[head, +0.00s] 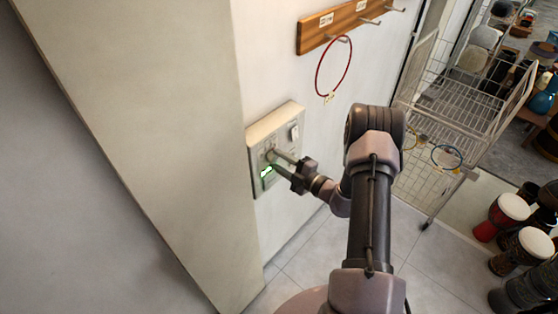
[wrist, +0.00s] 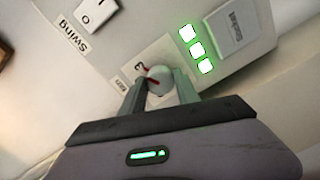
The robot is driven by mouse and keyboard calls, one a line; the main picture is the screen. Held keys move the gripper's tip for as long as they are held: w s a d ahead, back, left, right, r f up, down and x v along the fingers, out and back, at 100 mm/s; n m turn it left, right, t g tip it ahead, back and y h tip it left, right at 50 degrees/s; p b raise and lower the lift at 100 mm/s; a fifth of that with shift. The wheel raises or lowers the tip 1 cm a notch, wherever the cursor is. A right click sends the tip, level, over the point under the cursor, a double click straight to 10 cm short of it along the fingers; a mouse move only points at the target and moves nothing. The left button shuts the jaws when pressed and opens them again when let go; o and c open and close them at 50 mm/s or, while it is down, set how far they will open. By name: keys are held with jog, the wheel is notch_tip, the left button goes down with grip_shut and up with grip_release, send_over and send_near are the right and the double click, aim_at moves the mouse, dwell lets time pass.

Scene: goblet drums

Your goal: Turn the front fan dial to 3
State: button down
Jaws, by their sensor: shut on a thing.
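The wall panel (head: 258,133) carries a round pale dial, which shows in the wrist view (wrist: 158,82) with a red pointer mark. The mark points up and left, towards a printed 3 on the plate. A small label beside the dial is too blurred to read. My gripper (head: 284,168) is at the panel, its fingers on either side of the dial and shut on it, as the wrist view also shows (wrist: 161,92). The fingers partly hide the dial's sides and plate.
A rocker switch (wrist: 96,13) labelled Swing and a grey plate (wrist: 236,28) are on the same panel. Above hangs a wooden peg rail (head: 345,22) with a red ring (head: 333,65). A wire rack (head: 455,105) and drums (head: 508,212) stand right.

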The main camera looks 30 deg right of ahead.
jog(key=c, duration=0.9)
grip_release()
jog(key=v, duration=1.7)
jog(key=shift+s+b, duration=0.25)
jog(key=shift+b, duration=0.05)
